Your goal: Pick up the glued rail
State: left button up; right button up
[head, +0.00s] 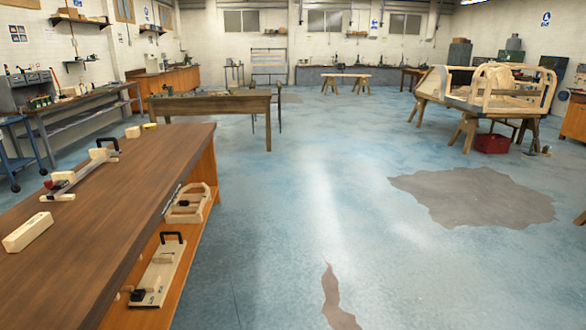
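A long, narrow light-wood piece (88,172) lies on the brown workbench (125,195) at the left and looks like the rail. A black-handled clamp part (107,143) stands at its far end, and a red and dark part (62,179) sits near its close end. I cannot tell whether it is glued or how the parts are fixed to it. Neither of my grippers is in view.
A loose wood block (28,231) lies on the bench's near left, and a smaller block (132,131) at its far end. Shelves below hold wooden jigs (160,272). Open blue floor (290,220) lies right of the bench. A wooden frame (510,92) stands at the far right.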

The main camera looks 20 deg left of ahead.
aim_at(20, 238)
jog(key=i+u, duration=0.45)
jog(key=i, duration=0.7)
jog(key=i+j+z, duration=0.1)
jog(key=i+z, duration=0.25)
jog(key=i, duration=0.9)
jog(key=i+j+z, duration=0.1)
jog(key=i+z, duration=0.15)
jog(key=i, duration=0.25)
jog(key=i+j+z, duration=0.2)
jog(key=i, duration=0.25)
jog(key=z, duration=7.05)
